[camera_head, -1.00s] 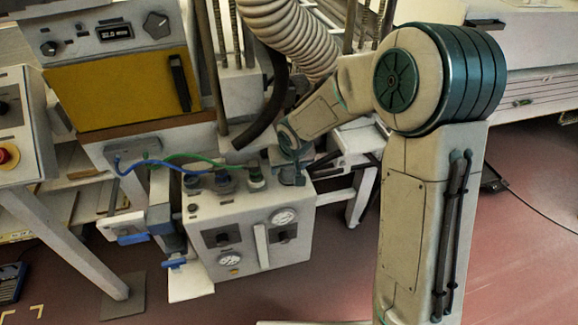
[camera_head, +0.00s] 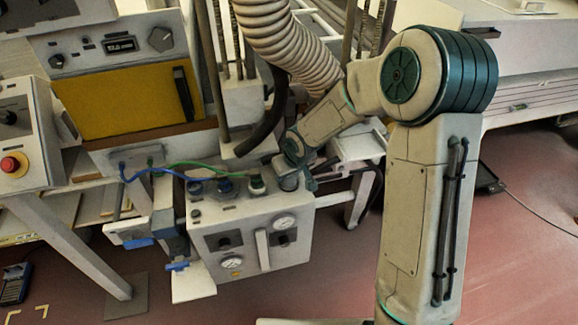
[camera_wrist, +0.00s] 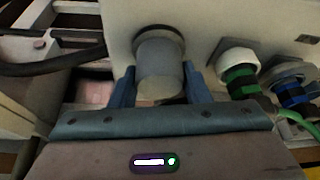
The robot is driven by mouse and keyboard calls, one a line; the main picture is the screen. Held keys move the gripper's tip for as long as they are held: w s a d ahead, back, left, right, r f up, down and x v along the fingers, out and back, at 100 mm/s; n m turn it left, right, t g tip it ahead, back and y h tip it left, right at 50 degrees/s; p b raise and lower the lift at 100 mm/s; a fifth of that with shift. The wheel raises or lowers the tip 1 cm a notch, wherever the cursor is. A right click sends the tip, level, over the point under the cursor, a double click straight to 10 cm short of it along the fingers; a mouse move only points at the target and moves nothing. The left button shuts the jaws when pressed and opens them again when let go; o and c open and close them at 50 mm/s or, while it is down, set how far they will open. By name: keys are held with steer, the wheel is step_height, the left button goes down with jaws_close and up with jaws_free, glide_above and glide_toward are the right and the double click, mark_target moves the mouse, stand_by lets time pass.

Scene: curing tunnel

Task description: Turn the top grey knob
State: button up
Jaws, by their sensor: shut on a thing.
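The grey knob (camera_wrist: 160,84) is a short, thick cylinder on the top face of a pale control box (camera_head: 222,259). My gripper (camera_wrist: 158,70) has one blue finger on each side of the knob and is shut on it. In the head view the knob (camera_head: 288,183) shows at the right end of the box's top, with my gripper (camera_head: 303,172) at it, tilted to the right. The gripper partly hides the knob there, and any mark of its turn angle cannot be made out.
Beside the knob are a green-and-white connector (camera_wrist: 238,70) and a blue-ringed connector (camera_wrist: 290,88), with green and blue cables. A dark hose (camera_wrist: 50,66) runs close on the other side. A ribbed duct (camera_head: 285,45) hangs above the box.

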steer(key=n+p, duration=0.2)
steer(key=shift+r+g+y+p, duration=0.3)
steer(key=shift+p, duration=0.05)
steer(key=shift+f+n+y+p, duration=0.15)
steer(key=shift+n+y+p, duration=0.15)
steer(key=shift+n+p, duration=0.55)
steer(key=shift+f, duration=0.1)
steer(key=o, duration=1)
steer(key=shift+c, duration=0.2)
steer(key=p+v, duration=0.2)
steer(key=v, duration=1.1)
steer(key=shift+w+r, duration=0.15)
steer(key=shift+r, duration=0.3)
steer(key=shift+d, duration=0.1)
